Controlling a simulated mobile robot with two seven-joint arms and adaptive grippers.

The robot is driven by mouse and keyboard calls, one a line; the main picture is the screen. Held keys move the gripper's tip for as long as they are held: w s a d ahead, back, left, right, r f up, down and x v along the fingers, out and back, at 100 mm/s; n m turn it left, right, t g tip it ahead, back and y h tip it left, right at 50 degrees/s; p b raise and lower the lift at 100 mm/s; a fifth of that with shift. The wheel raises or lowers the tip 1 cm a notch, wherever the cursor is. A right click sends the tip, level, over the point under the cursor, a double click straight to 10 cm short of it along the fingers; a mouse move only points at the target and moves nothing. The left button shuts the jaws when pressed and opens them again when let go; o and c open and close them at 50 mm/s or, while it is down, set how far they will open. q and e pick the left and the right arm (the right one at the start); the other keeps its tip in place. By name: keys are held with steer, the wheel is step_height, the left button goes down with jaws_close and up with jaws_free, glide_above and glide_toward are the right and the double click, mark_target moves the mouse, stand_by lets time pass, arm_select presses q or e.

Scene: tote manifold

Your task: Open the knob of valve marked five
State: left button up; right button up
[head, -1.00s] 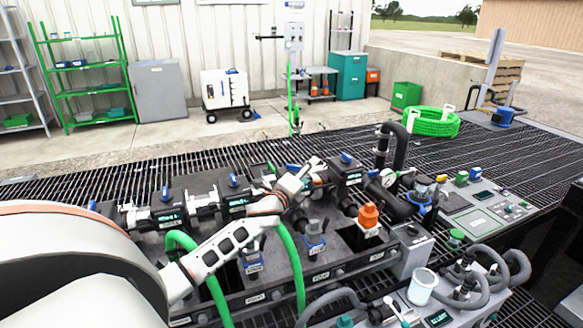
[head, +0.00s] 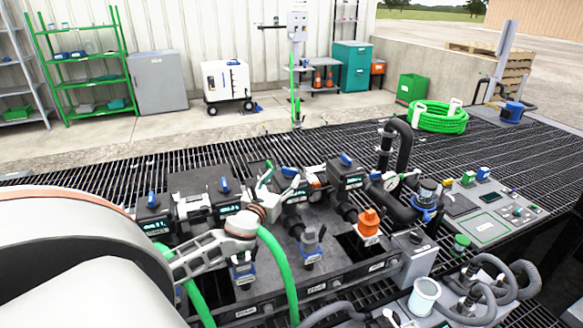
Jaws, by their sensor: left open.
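A dark valve manifold (head: 335,287) fills the middle of the head view, with a row of valve bodies topped by blue knobs. Small labels and green displays are on the valves, but I cannot read which is marked five. My right gripper is not in view.
Green hoses (head: 280,270) loop up in front of the manifold. The grating (head: 180,165) behind is mostly clear.

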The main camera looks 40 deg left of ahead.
mark_target(289, 170)
arm_select(q)
steer(key=shift+b+x, duration=0.3)
steer(key=shift+x, duration=3.15)
steer(key=shift+c, duration=0.4)
steer(key=c, duration=1)
